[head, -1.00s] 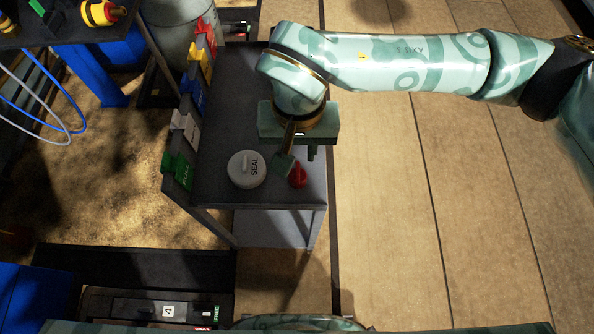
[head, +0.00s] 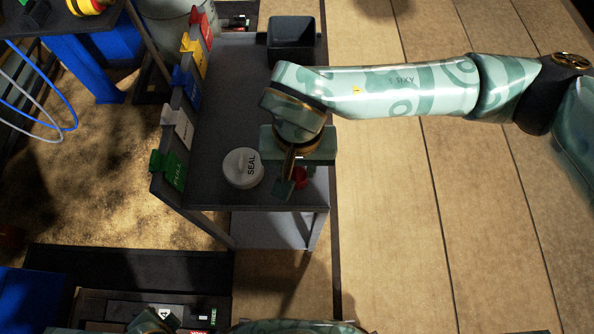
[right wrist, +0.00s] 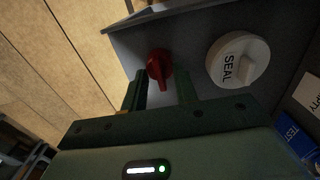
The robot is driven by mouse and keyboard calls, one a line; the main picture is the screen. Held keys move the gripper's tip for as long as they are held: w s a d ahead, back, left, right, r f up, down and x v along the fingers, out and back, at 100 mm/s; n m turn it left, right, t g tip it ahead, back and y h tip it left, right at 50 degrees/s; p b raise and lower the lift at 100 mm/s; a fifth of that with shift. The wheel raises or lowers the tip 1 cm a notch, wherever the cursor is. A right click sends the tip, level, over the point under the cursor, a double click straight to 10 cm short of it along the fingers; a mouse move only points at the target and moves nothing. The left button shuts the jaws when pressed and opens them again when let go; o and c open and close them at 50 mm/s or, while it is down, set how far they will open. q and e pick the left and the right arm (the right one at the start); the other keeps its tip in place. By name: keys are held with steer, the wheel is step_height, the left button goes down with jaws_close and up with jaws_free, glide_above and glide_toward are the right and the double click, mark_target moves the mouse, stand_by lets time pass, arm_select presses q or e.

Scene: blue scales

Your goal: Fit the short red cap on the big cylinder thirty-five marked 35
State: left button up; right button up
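The short red cap (head: 301,176) stands on the grey cart top near its front right edge, partly hidden by my right gripper. In the right wrist view the red cap (right wrist: 159,66), with a raised grip bar, is just beyond and between the fingertips. My right gripper (right wrist: 161,84) is open and empty; it also shows in the head view (head: 290,184), pointing down at the cap. I cannot make out a big cylinder marked 35. A teal part at the bottom left may be my left gripper (head: 153,322); its fingers cannot be made out.
A white SEAL cap (head: 242,168) stands left of the red cap; it also shows in the wrist view (right wrist: 238,60). Coloured tags, including a green FULL tag (head: 167,171), line the cart's left edge. A dark bin (head: 291,42) is at the back. The floor at right is clear.

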mark_target(298, 170)
jaws_close()
steer(key=shift+r, duration=0.1)
steer(key=shift+r+p, duration=1.4)
steer(key=shift+r, duration=0.55)
